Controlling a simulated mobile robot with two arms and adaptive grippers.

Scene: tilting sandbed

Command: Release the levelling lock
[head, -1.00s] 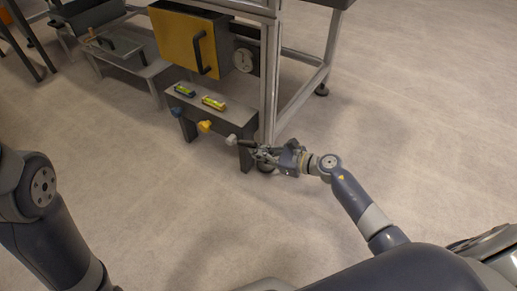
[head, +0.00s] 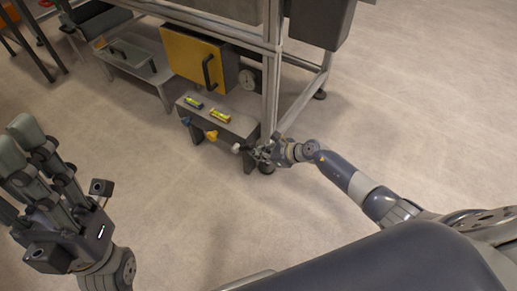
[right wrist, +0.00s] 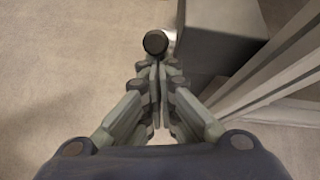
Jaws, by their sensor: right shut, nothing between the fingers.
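A low grey bench-like block (head: 225,116) stands by the frame's leg, with a blue knob (head: 186,121), a yellow knob (head: 212,135) and a pale grey knob (head: 236,148) along its front. A short black handle shows between the pale knob and my right gripper (head: 259,153). In the right wrist view my right gripper (right wrist: 157,92) is shut, its fingers together with nothing between them. A round black end (right wrist: 155,43) shows just beyond the fingertips; I cannot tell whether they touch. My left gripper (head: 32,158) is raised at the left, far from the block; its opening is unclear.
A metal frame leg (head: 270,95) rises close beside my right gripper. The floor in front is clear.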

